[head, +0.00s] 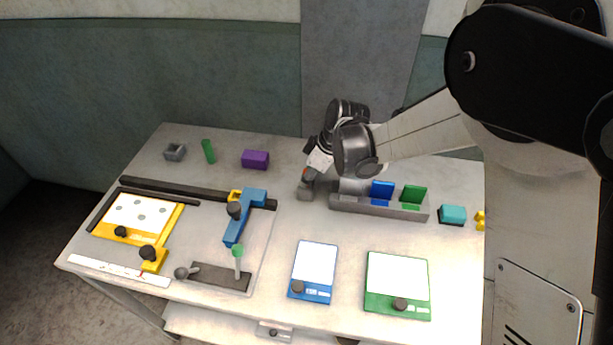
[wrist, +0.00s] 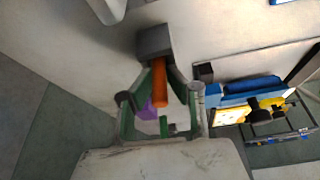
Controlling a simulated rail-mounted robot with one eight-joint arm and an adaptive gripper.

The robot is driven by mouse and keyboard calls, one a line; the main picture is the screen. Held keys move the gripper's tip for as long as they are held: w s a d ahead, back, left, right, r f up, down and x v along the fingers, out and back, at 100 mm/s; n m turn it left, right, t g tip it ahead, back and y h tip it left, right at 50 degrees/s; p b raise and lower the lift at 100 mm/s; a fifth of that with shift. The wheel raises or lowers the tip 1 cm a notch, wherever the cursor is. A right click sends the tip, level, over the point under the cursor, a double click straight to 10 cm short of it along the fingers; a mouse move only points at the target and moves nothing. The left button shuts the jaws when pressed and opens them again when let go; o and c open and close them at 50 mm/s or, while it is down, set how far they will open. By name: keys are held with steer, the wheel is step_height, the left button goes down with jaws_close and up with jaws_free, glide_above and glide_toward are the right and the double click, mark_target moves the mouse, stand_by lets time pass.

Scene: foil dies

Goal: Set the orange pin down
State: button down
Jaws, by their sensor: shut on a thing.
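My gripper (head: 308,179) is at the middle of the table in the head view, low over a small grey block (head: 305,193). In the wrist view my gripper (wrist: 161,74) is shut on the orange pin (wrist: 159,88), with its green fingers on either side. The pin's far end meets the dark grey block (wrist: 154,41); whether it sits inside, touches or is just above it cannot be told. In the head view the pin is mostly hidden by my gripper.
A grey rack (head: 380,208) with blue and green plates stands right of my gripper. A purple block (head: 255,159), a green cylinder (head: 208,152) and a hollow grey block (head: 175,152) stand at the back left. A blue clamp-like piece (head: 243,218) stands left.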

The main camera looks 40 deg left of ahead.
steer(key=c, duration=1.7)
jaws_free()
steer(key=shift+r+p, duration=0.3)
steer(key=v, duration=1.1)
steer(key=shift+d+r+b, duration=0.15)
steer(key=shift+r+b, duration=0.15)
steer(key=shift+b, duration=0.05)
